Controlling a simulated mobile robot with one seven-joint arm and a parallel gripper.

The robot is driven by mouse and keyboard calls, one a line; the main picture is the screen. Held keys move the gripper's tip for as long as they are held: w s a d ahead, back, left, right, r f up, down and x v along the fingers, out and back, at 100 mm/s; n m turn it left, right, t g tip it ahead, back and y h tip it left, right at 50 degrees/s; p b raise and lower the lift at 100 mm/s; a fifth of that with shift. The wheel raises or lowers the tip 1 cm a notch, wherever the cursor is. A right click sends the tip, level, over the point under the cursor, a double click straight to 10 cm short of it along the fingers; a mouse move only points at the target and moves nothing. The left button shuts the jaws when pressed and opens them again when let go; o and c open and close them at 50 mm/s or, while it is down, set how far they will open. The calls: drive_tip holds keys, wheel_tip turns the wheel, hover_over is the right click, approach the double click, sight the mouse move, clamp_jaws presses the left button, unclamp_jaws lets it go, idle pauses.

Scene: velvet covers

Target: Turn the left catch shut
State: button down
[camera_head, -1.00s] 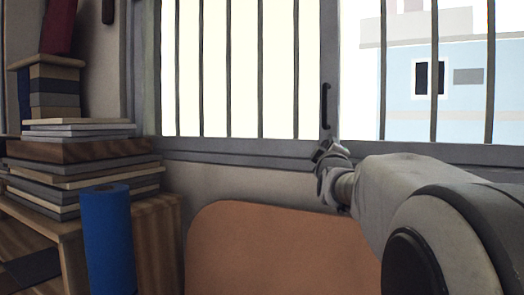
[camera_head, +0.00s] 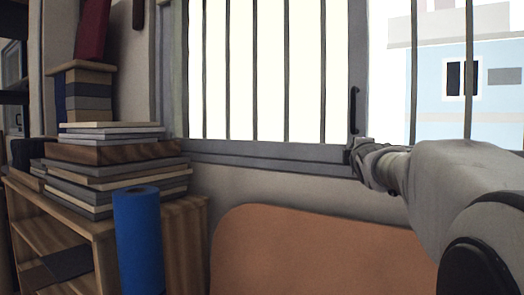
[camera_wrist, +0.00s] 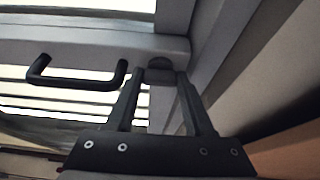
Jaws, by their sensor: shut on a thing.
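The catch (camera_wrist: 160,74) is a small dark block with a rounded top at the corner of the grey window frame in the wrist view. My gripper (camera_wrist: 161,80) has its two fingers on either side of this block and is shut on it. In the head view my gripper (camera_head: 356,154) is at the window's bottom rail, just below the black upright handle (camera_head: 353,110). There the catch is hidden behind my gripper. The handle also shows in the wrist view (camera_wrist: 78,82), left of my fingers and apart from them.
The barred window (camera_head: 270,70) fills the back. An orange-brown rounded panel (camera_head: 315,250) stands below it. At left, a wooden shelf (camera_head: 185,235) bears stacked books or boards (camera_head: 115,160), with a blue roll (camera_head: 138,240) in front.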

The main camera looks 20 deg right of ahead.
idle(0.3)
drive_tip(key=shift+c, duration=1.4)
unclamp_jaws()
drive_tip(key=shift+f, duration=0.15)
